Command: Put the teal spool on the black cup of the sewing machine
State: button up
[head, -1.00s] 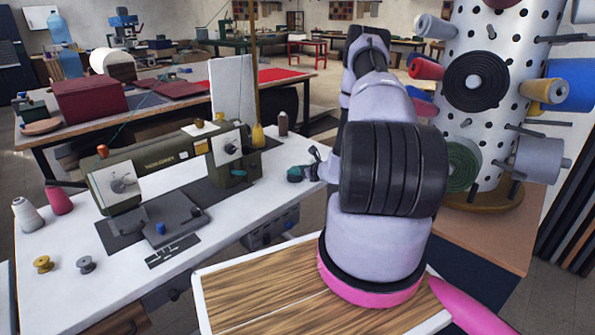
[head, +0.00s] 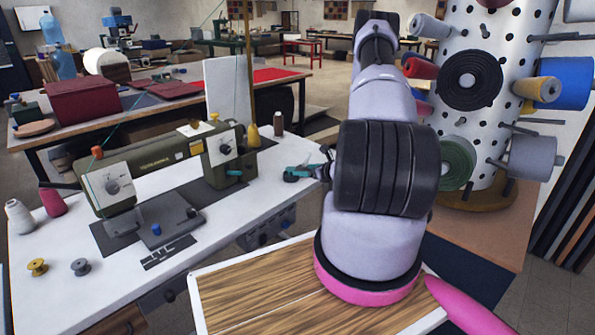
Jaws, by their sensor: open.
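The green sewing machine (head: 160,160) stands on the white table, its right-hand end toward my gripper. I cannot surely pick out its black cup; a dark round part (head: 226,149) shows on the right white plate. A small teal thing (head: 292,174), perhaps the teal spool, is at the table's right end, right of the machine. My gripper (head: 306,172) is small in view and partly hidden by my arm. It is open, low over the table's right end, with its fingers at the teal thing. Whether the teal thing lies between the fingers is unclear.
A pegboard column (head: 490,115) with rolls rises at the right.

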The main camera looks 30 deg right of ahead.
jog(key=s+a+r+n+g+y, duration=0.25)
jog(key=a+r+n, duration=0.35)
jog(key=r, duration=0.4)
jog(key=s+a+r+n+g+y, duration=0.2)
jog(key=a+r+n+y, duration=0.15)
jog(key=a+r, duration=0.5)
jog(key=s+a+r+n+g+y, duration=0.25)
jog(key=a+r+n, duration=0.3)
jog(key=r, duration=0.55)
jog(key=s+a+r+n+g+h, duration=0.35)
jog(key=s+r+n, duration=0.45)
jog(key=s, duration=0.3)
jog(key=s+d+r+n+t+h, duration=0.3)
jog(key=s+r+n+h, duration=0.3)
jog(key=s+r, duration=0.3)
jog(key=shift+s+t, duration=0.65)
jog(key=shift+t, duration=0.1)
jog(key=shift+c, duration=0.2)
